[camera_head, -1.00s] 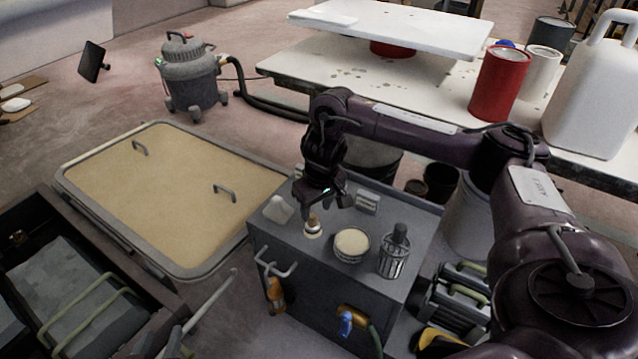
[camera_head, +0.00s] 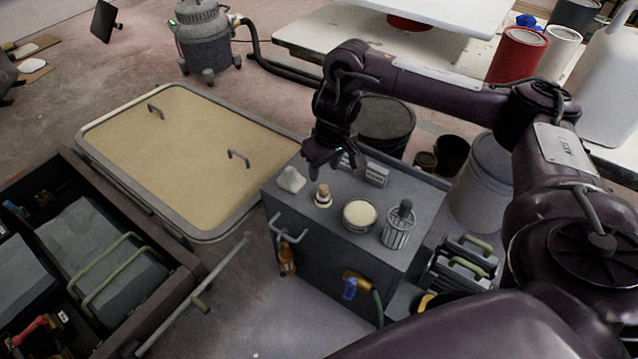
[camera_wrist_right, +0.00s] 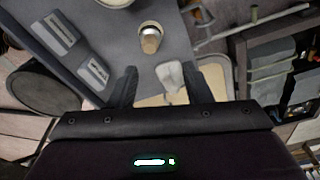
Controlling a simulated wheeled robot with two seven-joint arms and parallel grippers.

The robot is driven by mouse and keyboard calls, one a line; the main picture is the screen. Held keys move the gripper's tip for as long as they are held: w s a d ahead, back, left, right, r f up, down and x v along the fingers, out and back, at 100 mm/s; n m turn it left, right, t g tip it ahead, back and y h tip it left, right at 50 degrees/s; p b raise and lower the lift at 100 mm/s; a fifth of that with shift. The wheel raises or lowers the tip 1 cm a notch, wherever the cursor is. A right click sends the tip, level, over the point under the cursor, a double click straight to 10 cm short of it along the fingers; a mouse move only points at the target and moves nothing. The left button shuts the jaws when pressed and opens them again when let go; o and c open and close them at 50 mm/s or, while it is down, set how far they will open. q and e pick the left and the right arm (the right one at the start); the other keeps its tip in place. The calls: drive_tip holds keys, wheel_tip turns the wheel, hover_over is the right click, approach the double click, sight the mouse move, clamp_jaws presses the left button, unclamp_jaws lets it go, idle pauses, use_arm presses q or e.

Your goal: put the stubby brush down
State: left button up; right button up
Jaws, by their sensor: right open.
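The stubby brush (camera_head: 323,195), a short piece with a tan wooden top and a pale lower part, stands upright on the grey cabinet top (camera_head: 292,205). In the right wrist view the brush (camera_wrist_right: 150,38) is beyond the fingertips, clear of both fingers. My right gripper (camera_head: 324,167) hangs just above and behind the brush. Its two fingers (camera_wrist_right: 165,82) are spread apart, with nothing held between them. My left gripper is not in view.
On the cabinet a round tub with a cream top (camera_head: 360,215) and a wire holder (camera_head: 397,228) stand right of the brush. Small grey blocks (camera_head: 376,174) lie behind. A framed tan panel (camera_head: 190,150) is to the left, a dark bucket (camera_head: 384,125) behind.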

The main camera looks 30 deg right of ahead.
drive_tip(key=s+a+f+n+t+y, duration=0.1)
drive_tip(key=s+a+f+n+y, duration=0.15)
drive_tip(key=a, duration=0.85)
drive_tip(key=s+a+f+n+t+y, duration=0.1)
drive_tip(key=s+a+f+n+y, duration=0.15)
drive_tip(key=a, duration=0.75)
drive_tip(key=s+a+f+n+t+y, duration=0.1)
drive_tip(key=s+a+f+n+t, duration=0.15)
drive_tip(key=a, duration=0.85)
drive_tip(key=s+d+f+m+g+h, duration=0.3)
drive_tip(key=s+d+f+m+h, duration=0.1)
drive_tip(key=s+d, duration=0.9)
drive_tip(key=shift+s+f, duration=0.4)
drive_tip(key=shift+f, duration=0.25)
